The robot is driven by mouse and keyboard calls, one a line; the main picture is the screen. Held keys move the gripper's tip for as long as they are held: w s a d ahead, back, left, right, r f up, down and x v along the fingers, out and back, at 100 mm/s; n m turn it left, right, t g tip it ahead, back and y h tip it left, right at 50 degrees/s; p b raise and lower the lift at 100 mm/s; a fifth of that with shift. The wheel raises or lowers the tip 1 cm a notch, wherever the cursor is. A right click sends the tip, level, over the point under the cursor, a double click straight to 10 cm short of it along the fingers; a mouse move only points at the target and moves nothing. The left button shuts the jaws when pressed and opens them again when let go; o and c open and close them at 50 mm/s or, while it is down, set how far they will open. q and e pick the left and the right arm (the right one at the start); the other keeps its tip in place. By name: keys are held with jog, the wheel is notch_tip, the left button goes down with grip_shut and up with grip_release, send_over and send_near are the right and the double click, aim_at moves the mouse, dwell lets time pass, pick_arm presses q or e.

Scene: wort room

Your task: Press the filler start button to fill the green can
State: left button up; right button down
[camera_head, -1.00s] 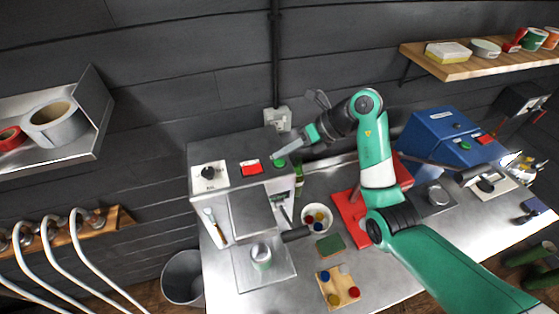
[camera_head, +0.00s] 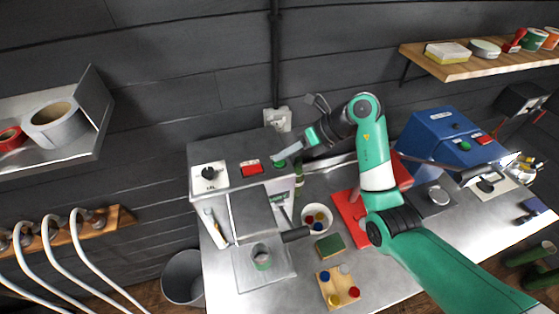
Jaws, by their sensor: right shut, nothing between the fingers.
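The filler (camera_head: 232,154) is a grey box with a black dial, a red button (camera_head: 251,168) and a green button (camera_head: 279,164) on its sloped top. My right gripper (camera_head: 277,157) is shut and empty, its tip right at the green button and partly over it. I cannot tell whether it touches or presses the button. My left gripper is not in view.
A bowl of coloured caps (camera_head: 317,219), a green sponge (camera_head: 330,247) and a wooden board with coloured pieces (camera_head: 339,288) lie right of the filler. A red stand (camera_head: 350,211) and a blue machine (camera_head: 440,135) are further right. A bin (camera_head: 183,277) stands lower left.

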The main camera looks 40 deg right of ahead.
aim_at(284, 163)
jog(key=shift+f, duration=0.4)
dwell(0.5)
jog(key=shift+r, duration=0.1)
jog(key=shift+r+p, duration=0.7)
jog(key=shift+p, duration=0.2)
notch_tip(284, 163, up, 3)
jog(key=p, duration=0.3)
jog(key=shift+r+p, duration=1)
jog(key=shift+r, duration=0.1)
jog(key=shift+f, duration=0.1)
